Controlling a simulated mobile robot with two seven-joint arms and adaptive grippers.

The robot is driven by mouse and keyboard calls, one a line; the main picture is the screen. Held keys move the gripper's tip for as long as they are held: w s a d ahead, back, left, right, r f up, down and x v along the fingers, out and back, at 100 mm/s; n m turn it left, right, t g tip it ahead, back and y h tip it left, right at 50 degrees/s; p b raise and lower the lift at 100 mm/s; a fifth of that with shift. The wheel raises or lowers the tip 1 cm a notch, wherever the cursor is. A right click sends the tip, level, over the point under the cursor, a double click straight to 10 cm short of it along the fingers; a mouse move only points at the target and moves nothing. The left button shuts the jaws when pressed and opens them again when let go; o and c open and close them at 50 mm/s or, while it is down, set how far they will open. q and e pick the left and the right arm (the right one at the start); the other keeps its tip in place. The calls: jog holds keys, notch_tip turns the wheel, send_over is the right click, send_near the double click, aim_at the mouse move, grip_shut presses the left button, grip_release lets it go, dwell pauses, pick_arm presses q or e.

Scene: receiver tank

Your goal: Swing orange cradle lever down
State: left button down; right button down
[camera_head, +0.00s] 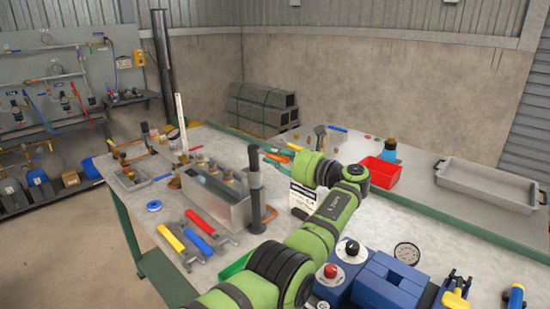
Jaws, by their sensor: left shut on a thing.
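My left gripper (277,158), dark and small at the end of my green arm, points left beside the upper part of an upright black post. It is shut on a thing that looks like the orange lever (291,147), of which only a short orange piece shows. The wrist and the post hide much of the contact. The post (256,210) stands at the right end of a grey metal tank (228,216). An orange curved piece (269,214) shows low behind the post; I cannot tell whether it belongs to the lever. My right gripper is not in view.
Red-, blue- and yellow-handled tools (201,237) lie in front of the tank. A white card (303,197) stands close under my wrist. A red bin (380,172) and a grey tray (487,190) lie right. Blue equipment (392,285) fills the lower right.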

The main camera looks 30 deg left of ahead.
pick_arm(q)
jog(key=shift+a, duration=0.1)
jog(key=c, duration=1.4)
grip_release()
jog(key=shift+o, duration=1)
jog(key=shift+a+f, duration=0.1)
jog(key=shift+a, duration=0.05)
jog(key=d, duration=0.7)
jog(key=shift+s+d, duration=0.2)
jog(key=shift+d, duration=0.1)
